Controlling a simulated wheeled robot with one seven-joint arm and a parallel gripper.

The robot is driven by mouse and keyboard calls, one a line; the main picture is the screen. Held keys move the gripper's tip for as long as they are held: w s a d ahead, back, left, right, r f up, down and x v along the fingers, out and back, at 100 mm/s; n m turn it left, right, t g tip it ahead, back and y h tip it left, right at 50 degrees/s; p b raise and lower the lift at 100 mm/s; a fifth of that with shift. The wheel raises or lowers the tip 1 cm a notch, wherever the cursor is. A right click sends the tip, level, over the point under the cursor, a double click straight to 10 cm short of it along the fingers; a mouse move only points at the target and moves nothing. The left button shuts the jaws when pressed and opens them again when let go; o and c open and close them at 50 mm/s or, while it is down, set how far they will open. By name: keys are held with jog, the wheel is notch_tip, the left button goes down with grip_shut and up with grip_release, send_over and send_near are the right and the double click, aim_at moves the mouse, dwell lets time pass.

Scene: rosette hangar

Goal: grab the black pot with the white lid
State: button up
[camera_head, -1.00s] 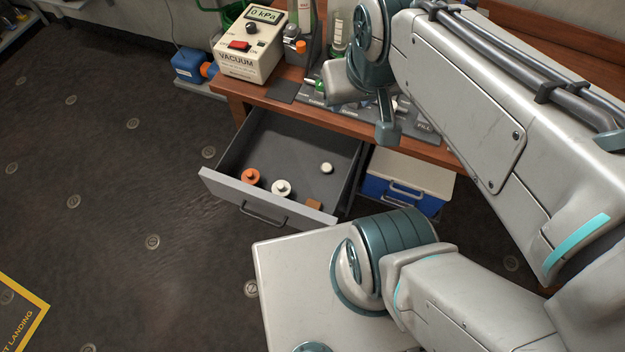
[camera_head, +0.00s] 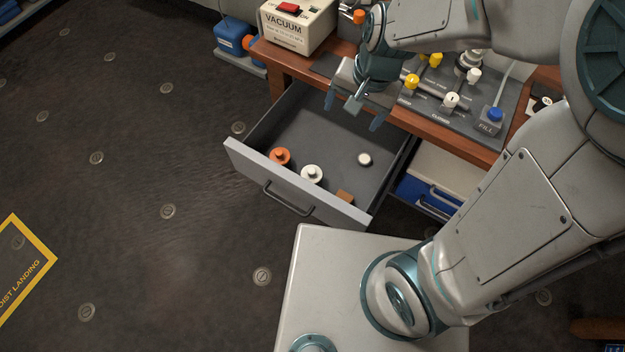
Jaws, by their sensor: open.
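The open drawer (camera_head: 248,160) holds several small things. A small pot with a white lid (camera_head: 364,159) stands toward the drawer's right side, and its side looks dark. A second, wider white-topped pot with a knob (camera_head: 312,174) stands near the drawer front; its body colour is hard to tell from above. My gripper (camera_head: 354,109) is open and empty, fingers pointing down, above the back part of the drawer by the bench edge. In the picture it is above and slightly left of the small white-lidded pot, and apart from it.
An orange-topped pot (camera_head: 280,156) and a brown block (camera_head: 344,197) also lie in the drawer. The wooden bench (camera_head: 432,128) carries a vacuum box (camera_head: 297,27) and a valve panel (camera_head: 479,128). A blue and white box (camera_head: 440,185) sits right of the drawer. Floor at left is clear.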

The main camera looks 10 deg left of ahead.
jog(key=m+h+b, duration=0.2)
jog(key=b, duration=0.3)
send_over(311, 177)
jog(key=w, duration=0.1)
jog(key=shift+g, duration=0.4)
notch_tip(311, 177, down, 18)
jog(key=shift+f, duration=0.1)
notch_tip(311, 177, down, 8)
jog(key=shift+b, duration=1.05)
jog(key=shift+w+f+b, duration=0.1)
jog(key=shift+f+b, duration=0.4)
jog(key=shift+f, duration=2.5)
jog(key=c, duration=1.1)
